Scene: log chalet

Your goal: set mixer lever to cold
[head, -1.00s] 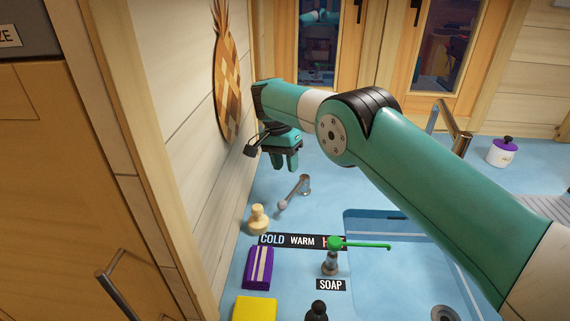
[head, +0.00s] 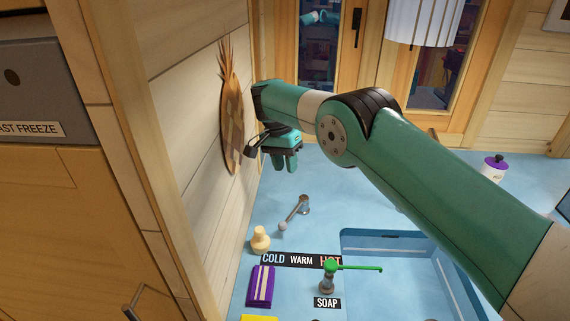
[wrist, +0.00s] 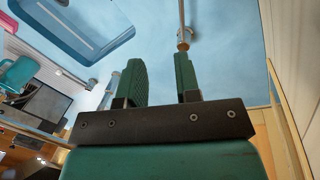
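The mixer lever (head: 294,213) is a thin metal rod on the blue counter. It slants down and left from its round base to a pale ball end, which lies behind the right part of the word COLD on the black label strip (head: 302,261). The strip reads COLD, WARM, HOT from left to right. My gripper (head: 288,163) hangs fingers down above and beyond the lever, apart from it. In the wrist view, my gripper (wrist: 161,82) shows a clear gap between its green fingers, with nothing between them. A metal rod, apparently the lever (wrist: 182,18), shows past the right finger.
A cream bottle-like object (head: 260,240) stands left of the lever, near the wooden wall. A green-topped soap dispenser (head: 328,278) and a purple striped sponge-like block (head: 261,286) are in front of the strip. A sink (head: 400,270) lies to the right. A pineapple decoration (head: 233,115) hangs on the wall.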

